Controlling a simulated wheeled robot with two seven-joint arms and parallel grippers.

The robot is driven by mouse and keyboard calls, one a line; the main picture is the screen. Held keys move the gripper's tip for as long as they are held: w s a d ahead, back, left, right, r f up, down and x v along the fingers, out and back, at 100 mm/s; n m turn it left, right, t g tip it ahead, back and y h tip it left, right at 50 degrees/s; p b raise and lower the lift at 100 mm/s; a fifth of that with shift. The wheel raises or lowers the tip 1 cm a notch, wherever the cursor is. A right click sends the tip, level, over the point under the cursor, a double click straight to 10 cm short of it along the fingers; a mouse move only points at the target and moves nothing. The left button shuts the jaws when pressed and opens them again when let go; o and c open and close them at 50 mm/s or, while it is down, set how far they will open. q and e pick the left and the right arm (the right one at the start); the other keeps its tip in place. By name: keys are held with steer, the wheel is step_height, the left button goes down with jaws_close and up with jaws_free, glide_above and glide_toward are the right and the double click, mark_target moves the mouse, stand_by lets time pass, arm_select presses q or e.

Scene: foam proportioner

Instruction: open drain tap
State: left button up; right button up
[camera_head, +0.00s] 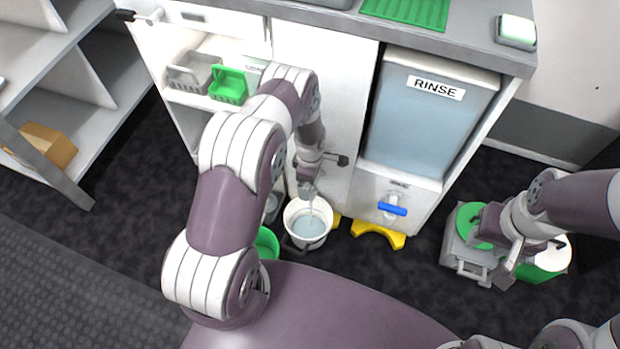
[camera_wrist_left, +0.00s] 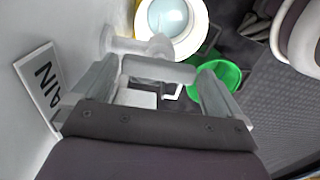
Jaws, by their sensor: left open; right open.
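The drain tap (camera_wrist_left: 140,45) is pale. In the left wrist view it comes out from a white panel beside a label (camera_wrist_left: 45,82) of which the letters "AIN" show. Its pale lever (camera_wrist_left: 158,71) lies across the space between the fingertips of my left gripper (camera_wrist_left: 157,78), which is open; I cannot tell whether they touch. In the head view my left gripper (camera_head: 307,187) is low at the cabinet front, and my arm hides most of the tap. A white bucket (camera_head: 308,222) with pale liquid stands below. My right gripper (camera_head: 512,252) is open and empty at the right.
A RINSE tank (camera_head: 425,112) with a blue-handled tap (camera_head: 392,209) is to the right. A yellow stand (camera_head: 378,235) is below that tap. A green bucket (camera_head: 266,243) is beside the white one. A grey box (camera_head: 466,250) is near my right gripper. Shelves (camera_head: 60,110) stand left.

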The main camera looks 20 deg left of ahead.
arm_select(q)
step_height(320, 180, up, 12)
steer(key=p, duration=0.4)
steer(key=shift+r, duration=0.15)
steer(key=s+d+r+m, duration=0.2)
steer(key=s+r+m, duration=0.75)
steer(key=r, duration=0.25)
steer(key=s+d+r+m, duration=0.2)
steer(key=s+r+m, duration=0.6)
steer(key=r+m, duration=0.25)
step_height(320, 180, up, 28)
steer(key=n+t+p, duration=0.1)
steer(key=p, duration=2.5)
steer(key=shift+w+p, duration=0.4)
steer(key=shift+w, duration=0.05)
